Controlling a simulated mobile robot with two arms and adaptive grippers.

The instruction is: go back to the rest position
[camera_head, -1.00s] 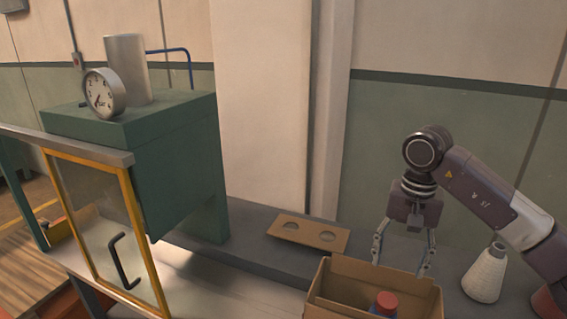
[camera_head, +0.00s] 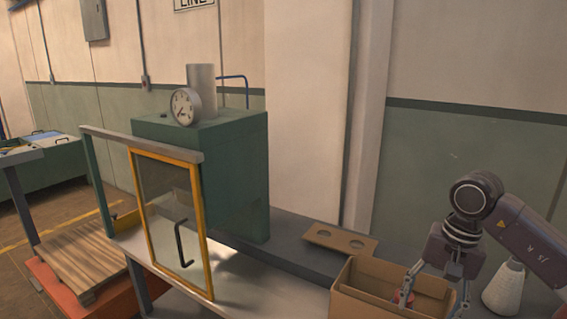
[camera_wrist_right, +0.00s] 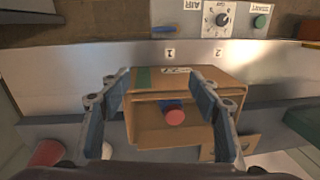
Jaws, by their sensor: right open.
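My right gripper (camera_head: 434,298) is open, at the right of the head view, over the right part of an open cardboard box (camera_head: 362,306). In the right wrist view, its two fingers (camera_wrist_right: 160,78) are spread apart with nothing between their tips. The box (camera_wrist_right: 150,135) shows beyond and between them. My left gripper is not in view.
A green chamber (camera_head: 200,150) with a round gauge (camera_head: 186,107) stands left of the box. Its yellow-framed glass door (camera_head: 205,240) has a black handle. A two-hole brown plate (camera_head: 340,241) lies behind the box. A pale cone (camera_head: 503,290) stands right of it.

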